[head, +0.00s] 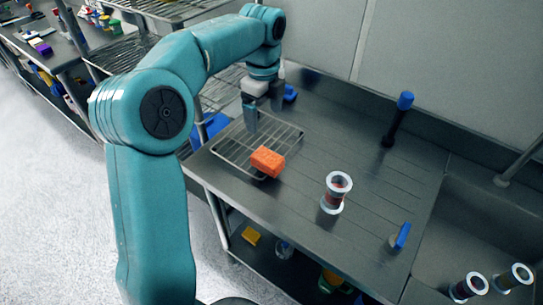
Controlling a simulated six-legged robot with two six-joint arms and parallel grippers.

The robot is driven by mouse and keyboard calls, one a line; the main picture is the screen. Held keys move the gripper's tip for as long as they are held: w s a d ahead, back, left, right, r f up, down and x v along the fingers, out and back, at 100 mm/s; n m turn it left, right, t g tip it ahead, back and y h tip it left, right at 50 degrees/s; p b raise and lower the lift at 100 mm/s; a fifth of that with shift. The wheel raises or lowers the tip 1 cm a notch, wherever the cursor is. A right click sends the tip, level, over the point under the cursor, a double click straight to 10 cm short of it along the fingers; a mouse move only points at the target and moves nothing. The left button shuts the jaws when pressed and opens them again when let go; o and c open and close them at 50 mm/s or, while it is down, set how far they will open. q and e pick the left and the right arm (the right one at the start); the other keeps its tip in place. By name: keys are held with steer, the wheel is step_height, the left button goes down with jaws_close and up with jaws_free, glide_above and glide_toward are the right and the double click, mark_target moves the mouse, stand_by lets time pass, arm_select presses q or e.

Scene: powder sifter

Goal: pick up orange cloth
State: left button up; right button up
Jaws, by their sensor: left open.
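The orange cloth (267,161) looks like a small folded block. It lies at the front edge of a wire rack (292,141) on the metal table. My left gripper (252,122) hangs pointing down above the back left part of the rack, behind the cloth and a little to its left. It is open and apart from the cloth. My right gripper is not in view.
A sifter cylinder (336,191) stands on the table right of the cloth. A blue-topped upright tool (396,118) stands behind, and a blue-handled item (401,237) is at the front right. Two more cylinders sit in the sink (478,222) area.

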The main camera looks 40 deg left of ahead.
arm_select(q)
step_height(320, 180, down, 3)
steer(key=w, duration=0.1)
glide_above(267, 157)
step_height(267, 157, down, 8)
steer(key=shift+r, duration=0.1)
steer(key=shift+w+d+f, duration=0.1)
steer(key=shift+d+f, duration=0.05)
steer(key=shift+f, duration=0.4)
step_height(267, 157, down, 4)
steer(key=shift+r+p, duration=0.1)
steer(key=shift+p, duration=0.2)
steer(key=shift+f, duration=0.45)
steer(key=shift+s+r, duration=0.1)
steer(key=shift+s, duration=0.1)
steer(key=shift+c, duration=0.6)
steer(key=shift+w, duration=0.1)
steer(key=c, duration=0.9)
